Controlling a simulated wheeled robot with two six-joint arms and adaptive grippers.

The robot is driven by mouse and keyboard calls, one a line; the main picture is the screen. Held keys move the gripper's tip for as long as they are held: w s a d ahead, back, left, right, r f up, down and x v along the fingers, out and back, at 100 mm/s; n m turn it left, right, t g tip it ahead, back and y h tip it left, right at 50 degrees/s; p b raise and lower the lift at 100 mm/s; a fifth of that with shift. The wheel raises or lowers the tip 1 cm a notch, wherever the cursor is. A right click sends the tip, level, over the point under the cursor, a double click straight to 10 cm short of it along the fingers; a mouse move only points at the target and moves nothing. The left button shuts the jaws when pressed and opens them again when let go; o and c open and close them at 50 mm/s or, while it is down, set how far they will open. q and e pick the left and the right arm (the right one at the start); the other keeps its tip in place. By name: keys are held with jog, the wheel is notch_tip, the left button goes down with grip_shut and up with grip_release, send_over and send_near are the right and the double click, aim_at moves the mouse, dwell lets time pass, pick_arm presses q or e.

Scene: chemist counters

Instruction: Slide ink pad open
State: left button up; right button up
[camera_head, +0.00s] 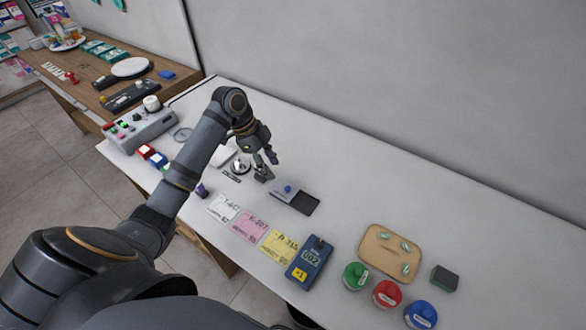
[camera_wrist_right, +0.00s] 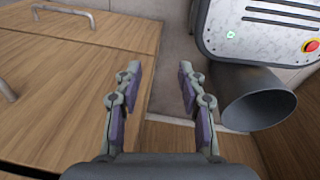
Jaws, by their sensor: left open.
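The ink pad (camera_head: 304,205) lies flat on the white counter, right of my left gripper. It looks like a grey part with a small blue knob (camera_head: 288,189) on its left and a darker black part on its right. I cannot tell how far its cover is slid. My left gripper (camera_head: 267,166) is open and empty, pointing down, a little left of the pad and apart from it. My right gripper (camera_wrist_right: 160,90) shows only in the right wrist view. Its fingers are apart with nothing between them, away from the pad.
White, pink and yellow cards (camera_head: 251,228) and a blue device (camera_head: 309,262) lie in front of the pad. A tan tray (camera_head: 372,262) and green, red and blue jars (camera_head: 388,293) stand to the right. A grey control box (camera_head: 141,128) stands left. Wooden fronts (camera_wrist_right: 60,90) are near my right gripper.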

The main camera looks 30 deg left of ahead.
aim_at(287, 188)
pick_arm(q)
jog(key=d+f, duration=0.1)
jog(key=d+f+p, duration=0.1)
jog(key=f, duration=0.1)
jog(key=shift+w+f+m, duration=0.2)
jog(key=shift+m, duration=0.1)
jog(key=x, duration=0.4)
jog(key=shift+w+f+p, duration=0.25)
jog(key=shift+w+p, duration=0.05)
jog(key=shift+p, duration=0.1)
jog(key=shift+s+d+f, duration=0.1)
jog(key=shift+d+f, duration=0.05)
jog(key=shift+f, duration=0.3)
jog(key=shift+c, duration=0.5)
grip_shut()
pick_arm(e)
jog(key=shift+s+r, duration=0.35)
jog(key=shift+r, duration=0.5)
